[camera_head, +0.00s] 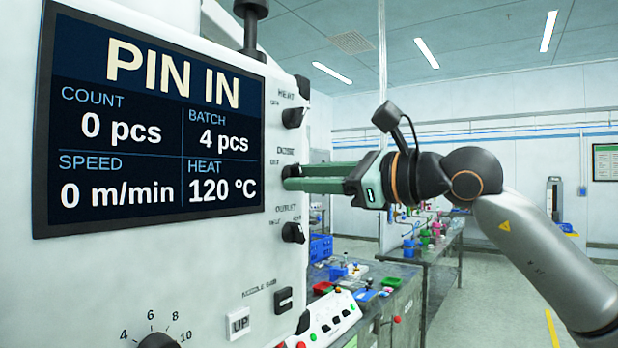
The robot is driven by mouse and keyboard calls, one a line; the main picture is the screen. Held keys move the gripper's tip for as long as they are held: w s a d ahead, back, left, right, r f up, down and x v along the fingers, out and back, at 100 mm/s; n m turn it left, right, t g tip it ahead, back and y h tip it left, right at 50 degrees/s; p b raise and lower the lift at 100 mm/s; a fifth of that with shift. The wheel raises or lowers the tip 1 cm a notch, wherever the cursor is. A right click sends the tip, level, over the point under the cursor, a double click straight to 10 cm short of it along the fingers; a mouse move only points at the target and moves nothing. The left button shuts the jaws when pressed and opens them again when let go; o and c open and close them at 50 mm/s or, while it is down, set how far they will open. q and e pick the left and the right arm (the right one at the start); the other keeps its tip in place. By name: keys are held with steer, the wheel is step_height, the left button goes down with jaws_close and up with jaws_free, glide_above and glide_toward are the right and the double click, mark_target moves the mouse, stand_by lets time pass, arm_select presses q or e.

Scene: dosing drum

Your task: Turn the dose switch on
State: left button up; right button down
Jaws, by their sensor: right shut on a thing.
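The dose switch (292,171) is a small black knob on the white machine panel (262,262), under the DOSE label, between the heat switch (293,116) and the outlet switch (292,233). My right gripper (294,176) reaches in from the right with its green fingers shut on the dose switch. The fingers cover much of the knob, so I cannot tell its exact position. My left gripper is not in view.
A display (150,115) reads PIN IN, 0 pcs count, 120 °C heat. Below are a dial (158,341), a nozzle bar switch (283,300) and a button box (330,318). Benches with small coloured items (432,235) stand behind. Open floor lies at the right.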

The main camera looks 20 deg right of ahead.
steer(key=shift+m, duration=0.3)
steer(key=shift+s+a+m+b, duration=0.1)
steer(key=shift+m+b, duration=2.45)
steer(key=shift+m, duration=3.05)
steer(key=shift+r, duration=0.1)
steer(key=c, duration=0.5)
jaws_free()
steer(key=shift+c, duration=0.2)
